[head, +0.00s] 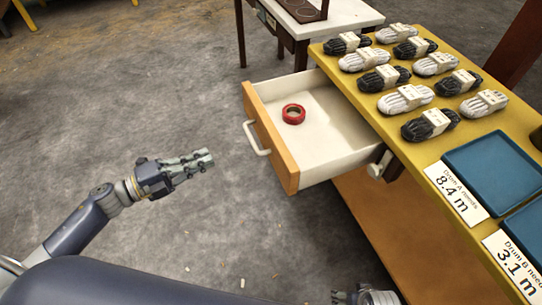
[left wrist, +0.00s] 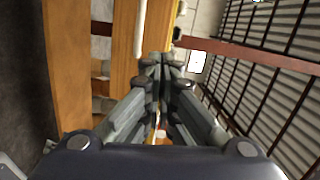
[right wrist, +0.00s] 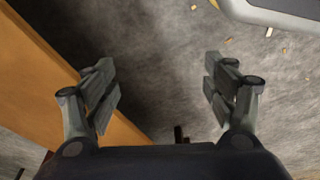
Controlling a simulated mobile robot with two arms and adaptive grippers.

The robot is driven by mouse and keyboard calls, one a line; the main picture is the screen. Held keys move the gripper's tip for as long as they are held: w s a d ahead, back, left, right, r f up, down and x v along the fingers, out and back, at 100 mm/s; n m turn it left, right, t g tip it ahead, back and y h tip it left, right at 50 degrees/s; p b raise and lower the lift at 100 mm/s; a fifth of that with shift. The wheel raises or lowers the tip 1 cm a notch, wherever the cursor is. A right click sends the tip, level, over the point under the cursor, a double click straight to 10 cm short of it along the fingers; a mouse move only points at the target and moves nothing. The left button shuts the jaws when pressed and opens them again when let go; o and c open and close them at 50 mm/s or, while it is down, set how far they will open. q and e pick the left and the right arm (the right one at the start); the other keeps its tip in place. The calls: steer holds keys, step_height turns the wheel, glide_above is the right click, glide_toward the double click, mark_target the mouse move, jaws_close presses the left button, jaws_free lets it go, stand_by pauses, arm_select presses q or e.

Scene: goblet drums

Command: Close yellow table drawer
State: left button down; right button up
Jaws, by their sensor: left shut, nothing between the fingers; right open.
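The yellow table (head: 392,125) stands at the right in the head view. Its drawer (head: 274,158) is pulled out to the left, with an orange-brown wooden front, a pale inside and a white bar handle (head: 256,139). A red tape roll (head: 293,114) lies in the drawer. My left gripper (head: 208,160) is shut and empty, apart from the drawer, to the left of its front and a little below the handle in the picture. In the left wrist view the shut fingers (left wrist: 162,62) point past wooden panels. My right gripper (right wrist: 160,85) is open and empty, low beside the table.
Bundles of black and white cord (head: 408,97) lie on the tabletop. Blue trays (head: 490,168) and length cards (head: 456,190) are nearer. A white-topped table (head: 335,17) stands behind the drawer. The grey floor left of the drawer is clear but for small scraps.

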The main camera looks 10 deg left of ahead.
arm_select(q)
steer(key=d+m+g+h, duration=0.1)
steer(key=d+m+g, duration=0.1)
glide_toward(272, 141)
steer(key=shift+m, duration=0.3)
steer(key=x, duration=0.7)
steer(key=shift+s+d, duration=0.1)
steer(key=shift+s, duration=0.05)
arm_select(e)
steer(key=shift+w+r, duration=0.1)
